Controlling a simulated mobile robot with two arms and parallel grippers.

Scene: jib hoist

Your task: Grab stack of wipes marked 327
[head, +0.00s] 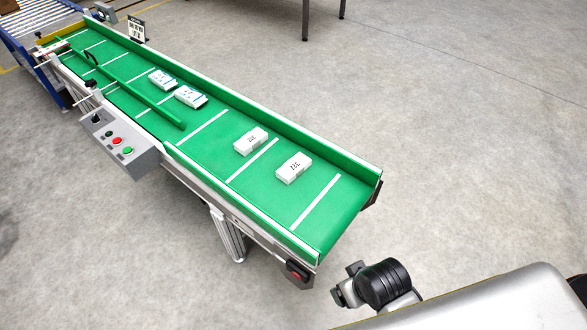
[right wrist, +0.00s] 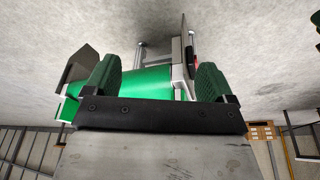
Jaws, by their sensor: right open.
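Four white wipe stacks lie on the green conveyor belt in the head view. The two nearer ones, a front stack (head: 294,168) and one just behind it (head: 251,141), carry dark three-digit numbers too small to read surely. Two farther stacks (head: 190,96) (head: 161,79) have blue-marked tops. My right gripper (right wrist: 157,76) is open and empty in the right wrist view, its green fingers wide apart with the conveyor beyond. In the head view, part of my right arm (head: 383,284) shows off the conveyor's near end, away from the stacks. My left gripper is out of view.
The conveyor (head: 330,205) has raised side rails and a green diverter bar (head: 150,103) across its far part. A grey button box (head: 120,144) sticks out on its left side. A red button (head: 296,270) sits at the near corner. Open concrete floor lies right.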

